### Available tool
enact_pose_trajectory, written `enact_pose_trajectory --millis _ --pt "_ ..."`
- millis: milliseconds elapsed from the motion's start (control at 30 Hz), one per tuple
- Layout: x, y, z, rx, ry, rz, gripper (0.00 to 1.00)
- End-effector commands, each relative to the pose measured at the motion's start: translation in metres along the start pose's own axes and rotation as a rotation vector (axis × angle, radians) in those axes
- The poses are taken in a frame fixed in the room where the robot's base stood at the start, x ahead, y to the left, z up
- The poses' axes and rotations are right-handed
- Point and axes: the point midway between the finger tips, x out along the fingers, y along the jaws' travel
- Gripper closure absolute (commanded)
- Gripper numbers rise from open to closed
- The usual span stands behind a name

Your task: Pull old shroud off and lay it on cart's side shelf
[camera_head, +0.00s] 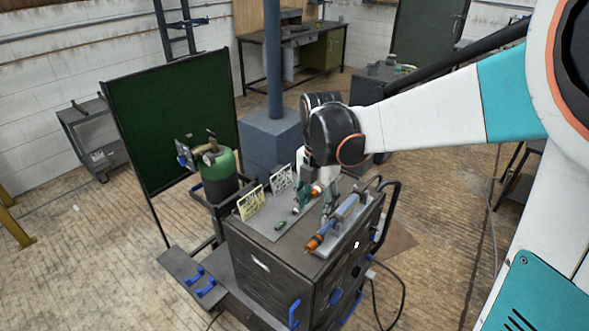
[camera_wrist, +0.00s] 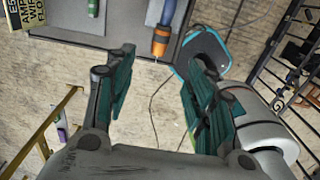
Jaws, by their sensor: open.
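The old shroud (camera_head: 315,242) is an orange nozzle at the near end of a blue-grey torch lying on the cart top (camera_head: 285,246). In the wrist view the shroud (camera_wrist: 162,40) sits on the torch end with a thin wire sticking out of it. My gripper (camera_head: 316,195) hangs above the cart top, behind the shroud in the head view. In the wrist view my gripper (camera_wrist: 162,62) is open and empty, its teal fingers apart, with the shroud beyond their tips. The cart's side shelf (camera_head: 178,266) is a low dark plate at the left, with blue hooks or clips on it.
Two label cards (camera_head: 251,202) stand at the left of the cart top, with small parts nearby. A green gas cylinder (camera_head: 218,178) stands behind the shelf, before a green screen (camera_head: 175,120). A blue column (camera_head: 273,60) is behind the cart. Cables trail right of the cart.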

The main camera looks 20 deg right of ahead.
Motion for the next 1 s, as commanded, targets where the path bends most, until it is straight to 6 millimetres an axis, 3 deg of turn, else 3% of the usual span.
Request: enact_pose_trajectory --millis 600,800,1000 --pt "0.103 0.0 0.0 0.003 -0.001 0.001 0.51" --pt "0.125 0.0 0.0 0.004 -0.001 0.002 0.51" --pt "0.133 0.0 0.0 0.004 -0.001 0.002 0.51"
